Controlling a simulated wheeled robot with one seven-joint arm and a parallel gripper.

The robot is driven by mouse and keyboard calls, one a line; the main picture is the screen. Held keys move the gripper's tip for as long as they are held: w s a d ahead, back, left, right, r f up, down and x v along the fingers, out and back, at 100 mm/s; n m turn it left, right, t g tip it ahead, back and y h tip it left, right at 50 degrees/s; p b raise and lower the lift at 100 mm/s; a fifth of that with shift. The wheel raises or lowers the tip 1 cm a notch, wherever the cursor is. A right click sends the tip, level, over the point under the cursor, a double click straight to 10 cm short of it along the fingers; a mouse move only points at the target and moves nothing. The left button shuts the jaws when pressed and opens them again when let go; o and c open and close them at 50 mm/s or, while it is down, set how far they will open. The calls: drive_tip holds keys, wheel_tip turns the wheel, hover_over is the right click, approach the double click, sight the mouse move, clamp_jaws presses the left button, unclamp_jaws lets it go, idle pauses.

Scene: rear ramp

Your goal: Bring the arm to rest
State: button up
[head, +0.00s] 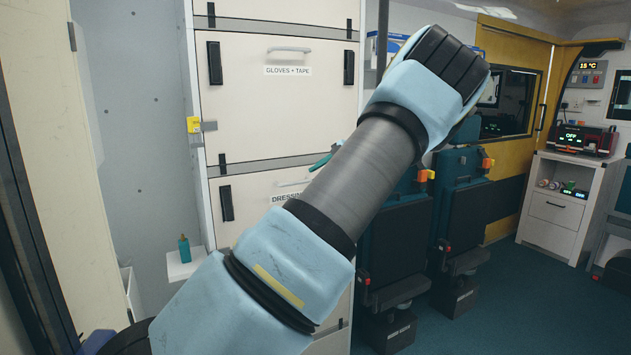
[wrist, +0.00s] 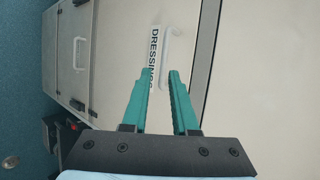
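My arm (head: 365,175) reaches from the lower left of the head view up to a bent joint at the upper middle. My gripper (wrist: 160,74) has two teal fingers that stand apart with nothing between them. In the head view only a small teal part of the gripper (head: 322,162) shows past the arm; the rest is hidden. The fingers point towards a pale cabinet front labelled DRESSINGS (wrist: 205,55), with its handle beyond the tips. I cannot tell the exact distance, but I see no contact.
A tall cabinet with a GLOVES + TAPE door (head: 260,95) stands behind my arm. Dark folding seats (head: 400,235) are right of it. A white side unit (head: 555,210) stands at the far right. A teal bottle (head: 184,248) sits on a small shelf. The floor (head: 500,310) at right is clear.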

drive_tip(key=s+a+f+n+g+h, duration=0.45)
drive_tip(key=s+a+f, duration=0.45)
drive_tip(key=s+a, duration=0.3)
drive_tip(key=s+f+n+h, duration=0.2)
drive_tip(key=s+n+h, duration=0.2)
drive_tip(key=s, duration=2)
drive_tip(key=shift+d+h, duration=0.2)
drive_tip(key=shift+h, duration=0.15)
drive_tip(key=shift+f+n+g, duration=0.1)
drive_tip(key=shift+n+g, duration=0.15)
